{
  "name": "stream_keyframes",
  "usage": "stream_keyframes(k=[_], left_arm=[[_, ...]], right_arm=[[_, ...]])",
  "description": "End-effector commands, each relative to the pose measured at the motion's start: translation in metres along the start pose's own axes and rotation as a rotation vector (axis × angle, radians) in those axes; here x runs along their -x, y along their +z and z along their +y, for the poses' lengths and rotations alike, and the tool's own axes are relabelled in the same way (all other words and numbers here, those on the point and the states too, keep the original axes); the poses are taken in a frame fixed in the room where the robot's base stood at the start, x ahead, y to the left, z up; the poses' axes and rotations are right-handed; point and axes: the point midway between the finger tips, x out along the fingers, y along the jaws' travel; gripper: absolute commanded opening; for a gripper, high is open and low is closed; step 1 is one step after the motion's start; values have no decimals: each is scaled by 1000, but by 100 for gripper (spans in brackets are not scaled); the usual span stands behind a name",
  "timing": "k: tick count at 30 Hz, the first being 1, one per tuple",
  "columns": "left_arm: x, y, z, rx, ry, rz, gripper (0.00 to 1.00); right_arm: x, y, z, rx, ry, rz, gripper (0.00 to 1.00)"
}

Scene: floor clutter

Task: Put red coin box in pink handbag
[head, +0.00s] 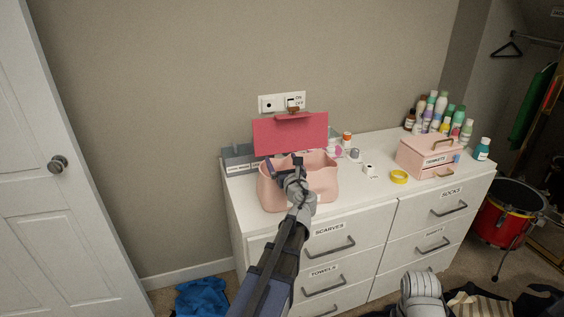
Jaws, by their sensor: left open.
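The pink handbag (326,185) stands upright on top of the white dresser. A red panel with a brown clasp (291,133) stands up at its back and looks like its raised flap. My left arm comes up from below, and my left gripper (297,170) is open over the handbag's mouth, covering part of its inside and front. I cannot pick out the red coin box; the bag's interior is mostly hidden by my gripper.
A pink box with a handle (428,156), a yellow ring (399,177) and a small white item (369,170) lie right of the bag. Several bottles (440,115) crowd the back right corner. A grey divided organizer (238,158) sits left. Blue cloth (202,297) lies on the floor.

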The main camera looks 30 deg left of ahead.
Motion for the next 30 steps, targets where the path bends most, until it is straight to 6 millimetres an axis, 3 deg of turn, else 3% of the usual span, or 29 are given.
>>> stream_keyframes(k=[11,24,30], left_arm=[[9,0,0,0,-1,0,97],[73,0,1,0,-2,0,97],[79,0,0,0,0,0,97]], right_arm=[[0,0,0,0,0,0,50],[0,0,0,0,0,0,50],[0,0,0,0,0,0,50]])
